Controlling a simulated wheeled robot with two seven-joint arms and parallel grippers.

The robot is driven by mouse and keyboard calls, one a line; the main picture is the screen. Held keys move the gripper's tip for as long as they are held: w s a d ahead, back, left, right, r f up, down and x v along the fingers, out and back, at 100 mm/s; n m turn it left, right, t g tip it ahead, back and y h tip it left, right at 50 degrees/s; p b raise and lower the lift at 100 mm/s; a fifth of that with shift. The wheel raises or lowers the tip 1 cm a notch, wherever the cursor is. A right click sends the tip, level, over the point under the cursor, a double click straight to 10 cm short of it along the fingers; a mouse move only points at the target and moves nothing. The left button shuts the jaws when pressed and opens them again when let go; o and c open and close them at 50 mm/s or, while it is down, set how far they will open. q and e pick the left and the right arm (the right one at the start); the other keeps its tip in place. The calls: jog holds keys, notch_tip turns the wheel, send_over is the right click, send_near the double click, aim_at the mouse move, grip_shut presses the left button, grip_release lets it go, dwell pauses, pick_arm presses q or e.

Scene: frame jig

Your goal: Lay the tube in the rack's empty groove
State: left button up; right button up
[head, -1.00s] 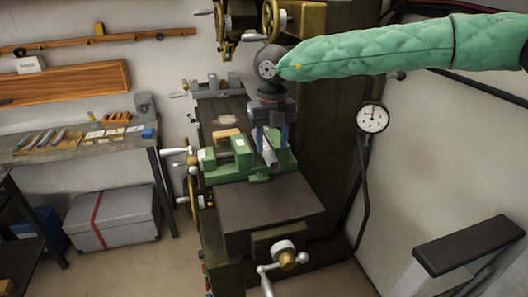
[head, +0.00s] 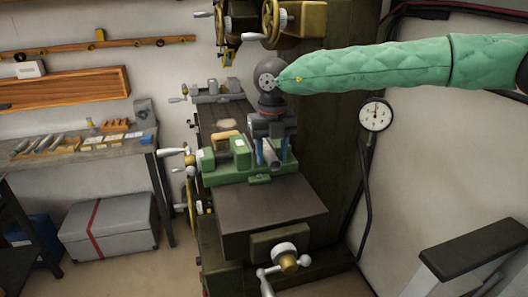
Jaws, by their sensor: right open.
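My right gripper (head: 272,161) points down, with its two blue fingers apart, over the right part of the green vise (head: 225,176) on the machine table. I cannot make out a tube between the fingers. On the bench at the left, several grey tubes (head: 45,143) lie side by side on what looks like a low, yellowish rack (head: 69,148). They are too small to tell which groove is empty. My left gripper is not in view.
The machine table (head: 265,208) is bare in front of the vise. Small blocks and an orange holder (head: 116,125) share the bench (head: 110,152). A dial gauge (head: 375,115) stands right of my gripper. A grey box (head: 108,228) sits under the bench.

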jog(key=shift+f, duration=0.15)
jog(key=shift+b, duration=0.7)
dwell(0.3)
jog(key=c, duration=0.9)
jog(key=shift+r, duration=4.5)
